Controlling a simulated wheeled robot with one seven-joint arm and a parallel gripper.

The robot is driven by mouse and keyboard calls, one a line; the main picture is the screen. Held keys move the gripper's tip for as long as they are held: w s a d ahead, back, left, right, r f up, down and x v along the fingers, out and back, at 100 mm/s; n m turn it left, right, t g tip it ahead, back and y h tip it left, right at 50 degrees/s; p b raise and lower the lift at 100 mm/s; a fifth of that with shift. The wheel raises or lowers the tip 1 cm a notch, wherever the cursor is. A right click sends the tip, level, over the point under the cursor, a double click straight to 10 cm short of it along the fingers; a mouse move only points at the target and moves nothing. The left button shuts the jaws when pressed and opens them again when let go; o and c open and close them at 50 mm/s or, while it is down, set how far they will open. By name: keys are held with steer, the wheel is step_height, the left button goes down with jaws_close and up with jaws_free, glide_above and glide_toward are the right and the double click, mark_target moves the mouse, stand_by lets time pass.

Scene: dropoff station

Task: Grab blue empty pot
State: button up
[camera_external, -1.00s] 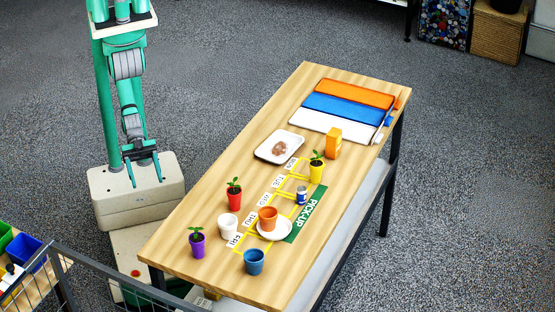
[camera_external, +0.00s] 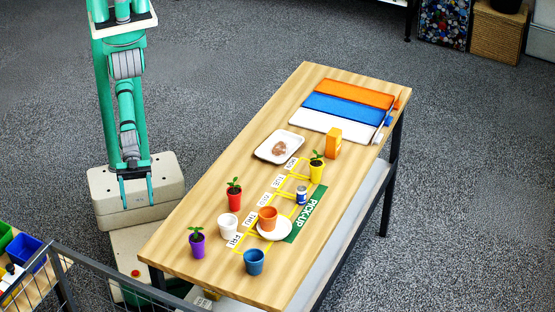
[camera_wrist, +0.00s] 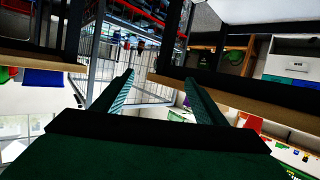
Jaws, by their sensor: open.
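The blue pot (camera_external: 254,262) stands upright near the front end of the wooden table (camera_external: 190,245) in the external view; no plant shows in it. My gripper (camera_external: 138,205) hangs with fingers down beside the table's left side, well to the left of the pot. It is open with nothing between its fingers. In the wrist view my gripper (camera_wrist: 157,95) shows two spread fingers, and I cannot make out the blue pot there.
Near the blue pot are a purple pot (camera_external: 197,245) with a plant, a white cup (camera_external: 228,227), an orange pot (camera_external: 268,217) on a white saucer, and a red pot (camera_external: 234,200) with a plant. A metal fence (camera_external: 95,285) stands at lower left.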

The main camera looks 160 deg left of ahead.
steer(key=w+d+f+g, duration=0.1)
steer(key=w+d+f, duration=0.2)
steer(key=w+d, duration=0.45)
steer(key=w+d+f+g, duration=0.1)
steer(key=w+d+f, duration=0.3)
steer(key=w+d, duration=0.4)
steer(key=w+a+r+n+y, duration=0.1)
steer(key=w+a+n+y, duration=0.2)
steer(key=w, duration=1.4)
steer(key=w+a+r+n+g+y, duration=0.2)
steer(key=w+a+r+n+y, duration=0.6)
steer(key=w, duration=0.6)
steer(key=n+g+y, duration=0.4)
steer(key=n+g, duration=0.2)
steer(key=g, duration=0.3)
glide_toward(254, 258)
steer(key=shift+w+d+r, duration=0.3)
steer(key=shift+w+d, duration=0.1)
steer(key=shift+w, duration=0.2)
steer(key=shift+w+d+r, duration=0.3)
steer(key=shift+w+d, duration=0.05)
steer(key=shift+w, duration=0.25)
steer(key=shift+a, duration=0.35)
steer(key=x, duration=1)
steer(key=shift+s+a+f, duration=0.1)
steer(key=shift+s+f, duration=0.05)
steer(key=shift+f, duration=0.1)
